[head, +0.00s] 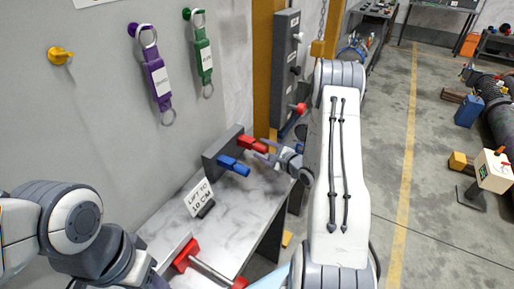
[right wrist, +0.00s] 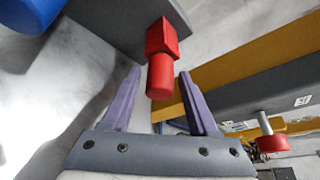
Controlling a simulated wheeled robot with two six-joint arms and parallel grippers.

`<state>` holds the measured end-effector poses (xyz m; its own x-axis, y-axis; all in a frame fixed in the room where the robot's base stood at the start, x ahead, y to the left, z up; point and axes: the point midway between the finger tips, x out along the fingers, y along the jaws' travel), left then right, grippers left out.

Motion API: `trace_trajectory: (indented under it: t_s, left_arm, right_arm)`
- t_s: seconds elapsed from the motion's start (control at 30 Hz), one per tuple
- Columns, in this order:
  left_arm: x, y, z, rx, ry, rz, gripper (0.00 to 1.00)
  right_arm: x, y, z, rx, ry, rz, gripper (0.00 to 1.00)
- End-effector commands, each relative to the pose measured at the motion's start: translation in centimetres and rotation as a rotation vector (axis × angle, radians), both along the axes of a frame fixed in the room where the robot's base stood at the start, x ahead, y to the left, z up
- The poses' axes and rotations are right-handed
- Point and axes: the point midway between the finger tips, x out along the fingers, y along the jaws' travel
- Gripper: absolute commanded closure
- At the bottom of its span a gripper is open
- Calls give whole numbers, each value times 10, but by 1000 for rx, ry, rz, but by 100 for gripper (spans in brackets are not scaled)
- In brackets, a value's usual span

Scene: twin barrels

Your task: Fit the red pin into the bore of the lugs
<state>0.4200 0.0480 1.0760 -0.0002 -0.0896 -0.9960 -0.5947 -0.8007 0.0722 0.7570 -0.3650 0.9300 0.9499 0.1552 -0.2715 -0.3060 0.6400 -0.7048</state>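A red pin (head: 251,143) with a square part and a round end sticks out of a dark grey block (head: 222,143) on the bench. A blue pin (head: 234,166) sticks out beside it. My right gripper (head: 265,150) is at the red pin's free end. In the right wrist view, the red pin (right wrist: 160,70) reaches between the open purple fingers, with a gap on both sides. The blue pin (right wrist: 30,12) is at the top left there. My left arm enters at lower left, and its fingers do not show. I cannot pick out the lugs or their bore.
A "LIFT TO 10 CM" sign (head: 198,197) stands on the pale bench top (head: 165,230). A bar with red ends (head: 212,271) is near the front. Purple (head: 158,80) and green (head: 204,58) tags hang on the wall. A grey panel (head: 286,60) stands behind the bench.

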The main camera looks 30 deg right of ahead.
Motion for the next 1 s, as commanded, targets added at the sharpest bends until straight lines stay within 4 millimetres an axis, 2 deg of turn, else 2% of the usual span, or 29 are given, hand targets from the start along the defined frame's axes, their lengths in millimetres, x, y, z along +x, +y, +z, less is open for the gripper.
trace_trajectory:
  t_s: [0.03,0.1,0.13,1.0]
  left_arm:
    - [0,0,0,0,0,0,50]
    - [0,0,0,0,0,0,50]
    - [0,0,0,0,0,0,50]
    - [0,0,4,0,0,0,50]
  right_arm:
    - [0,0,0,0,0,0,64]
    - [0,0,0,0,0,0,91]
    - [0,0,0,0,0,0,100]
    - [-8,-4,-1,2,2,-1,100]
